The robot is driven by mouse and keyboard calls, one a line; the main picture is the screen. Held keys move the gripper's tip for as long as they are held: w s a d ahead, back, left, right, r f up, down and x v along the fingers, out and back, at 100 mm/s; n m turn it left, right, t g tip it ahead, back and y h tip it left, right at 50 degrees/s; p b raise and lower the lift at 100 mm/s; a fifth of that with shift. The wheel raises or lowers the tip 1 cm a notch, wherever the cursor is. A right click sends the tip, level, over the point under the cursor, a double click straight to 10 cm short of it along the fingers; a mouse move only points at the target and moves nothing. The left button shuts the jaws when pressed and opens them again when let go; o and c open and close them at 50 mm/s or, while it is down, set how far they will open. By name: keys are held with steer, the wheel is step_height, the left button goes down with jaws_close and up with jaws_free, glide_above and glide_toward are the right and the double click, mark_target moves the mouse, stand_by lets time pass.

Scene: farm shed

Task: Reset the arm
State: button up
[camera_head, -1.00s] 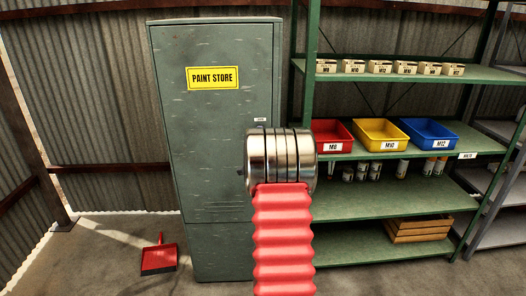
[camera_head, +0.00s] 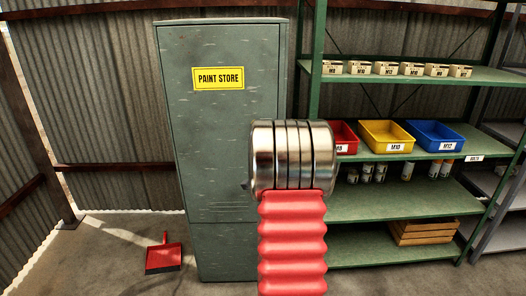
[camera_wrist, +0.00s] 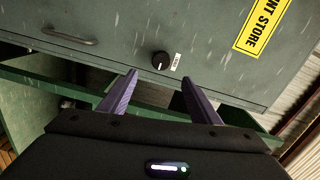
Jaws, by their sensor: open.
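My arm, with a red ribbed sleeve and a silver joint, rises in the middle of the head view in front of the cabinet and shelf. My gripper (camera_wrist: 158,85) shows in the wrist view as two purple fingers, spread apart with nothing between them. Beyond the fingertips is the grey-green paint store cabinet (camera_head: 225,135), which also fills the top of the wrist view (camera_wrist: 205,50). A black round knob (camera_wrist: 160,60) and a bar handle (camera_wrist: 68,36) are on its face. The cabinet door appears shut. My gripper does not show in the head view.
A green shelf (camera_head: 400,203) stands right of the cabinet. It holds a red bin (camera_head: 343,135), a yellow bin (camera_head: 387,137), a blue bin (camera_head: 436,135), small boxes, cans and a wooden crate (camera_head: 422,232). A red dustpan (camera_head: 163,257) lies on the floor at left.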

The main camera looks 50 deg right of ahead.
stand_by(0.4)
step_height(320, 180, down, 11)
steer(key=s+a+n+g+y, duration=0.3)
steer(key=n+y, duration=0.1)
steer(key=n, duration=0.1)
steer(key=s+a+f+n+g+y, duration=0.2)
steer(key=a+f+n+y, duration=0.15)
steer(key=a, duration=0.55)
steer(key=s+a+r+n+y, duration=0.2)
steer(key=s+a+r+n, duration=0.3)
steer(key=a, duration=1)
steer(key=s+a+r+n+y, duration=0.2)
steer(key=s+a+r+n, duration=0.3)
steer(key=a, duration=1)
steer(key=s+a+r+n+g+y, duration=0.1)
steer(key=s+a+r+n, duration=0.4)
steer(key=a, duration=1)
steer(key=shift+s+n+y, duration=0.35)
steer(key=shift+n+y, duration=0.2)
steer(key=shift+n, duration=0.7)
steer(key=shift+a+r, duration=0.1)
steer(key=shift+c, duration=0.5)
